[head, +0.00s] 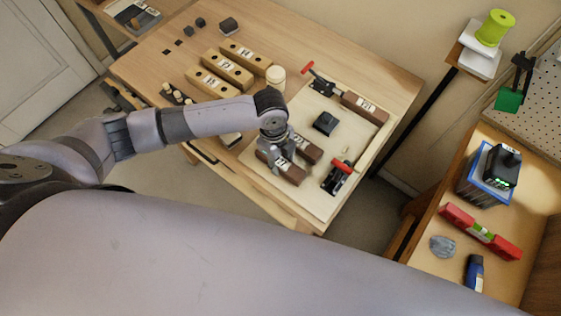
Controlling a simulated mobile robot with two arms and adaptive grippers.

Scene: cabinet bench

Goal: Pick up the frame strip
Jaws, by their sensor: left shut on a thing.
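Several dark brown frame strips with white labels are on the pale board (318,205) on the workbench. One frame strip (292,175) is at the front left of the board, with my left gripper (275,163) shut on it. The gripper and wrist hide part of this strip, and I cannot tell whether it is clear of the board. A second frame strip (311,153) lies close behind it. A third frame strip (365,108) lies along the back of the board by a red-handled clamp (320,84). My right gripper is not in view.
Another red-handled clamp (338,177) and a black block (325,123) are on the board. Several light wooden blocks (227,68) and a cream cylinder (275,77) stand behind my left arm. A side table at right holds a red level (480,232) and a charger (490,172).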

